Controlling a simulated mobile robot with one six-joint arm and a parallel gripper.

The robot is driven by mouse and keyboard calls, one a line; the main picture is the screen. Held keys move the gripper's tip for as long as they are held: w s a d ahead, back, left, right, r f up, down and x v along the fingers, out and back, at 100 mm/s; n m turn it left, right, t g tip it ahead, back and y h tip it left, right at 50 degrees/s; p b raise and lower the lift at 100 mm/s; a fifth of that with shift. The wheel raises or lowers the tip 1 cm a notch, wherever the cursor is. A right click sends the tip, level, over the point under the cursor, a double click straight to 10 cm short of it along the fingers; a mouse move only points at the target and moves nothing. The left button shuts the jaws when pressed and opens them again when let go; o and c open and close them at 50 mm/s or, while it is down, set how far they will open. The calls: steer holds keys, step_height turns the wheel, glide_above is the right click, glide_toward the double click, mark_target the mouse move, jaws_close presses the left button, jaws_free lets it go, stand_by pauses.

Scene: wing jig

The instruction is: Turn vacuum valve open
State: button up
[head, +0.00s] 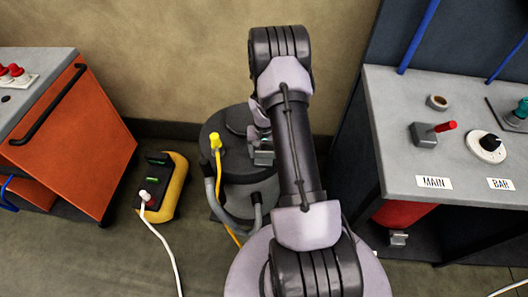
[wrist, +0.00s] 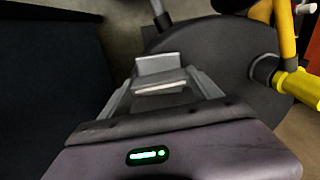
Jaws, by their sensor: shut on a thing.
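My gripper (wrist: 162,82) points down over a dark round drum-like unit (wrist: 215,70) on the floor. Its fingers are shut on a small grey piece with a pale edge (wrist: 160,65); what this piece belongs to is unclear. In the head view my gripper (head: 263,152) is beside the arm, above the dark unit (head: 226,122). A yellow fitting (head: 216,141) stands to its left; a yellow part (wrist: 296,86) shows at right in the wrist view. A red-handled valve (head: 432,131) sits behind the MAIN label on the right bench, apart from my gripper.
A yellow switch box (head: 172,190) with a white plug and cable lies on the floor at left. An orange cabinet (head: 80,140) stands far left. The grey bench (head: 400,170) at right carries a white-dialled knob (head: 487,146) and a teal fitting. Hoses surround the drum-like unit.

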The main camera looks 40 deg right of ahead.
steer(key=n, duration=0.8)
steer(key=shift+n+p, duration=0.35)
steer(key=shift+n, duration=0.05)
steer(key=n, duration=0.4)
steer(key=shift+p, duration=0.3)
steer(key=shift+n, duration=2)
steer(key=o, duration=1.4)
step_height(320, 180, up, 17)
steer(key=p, duration=0.6)
steer(key=shift+r, duration=0.2)
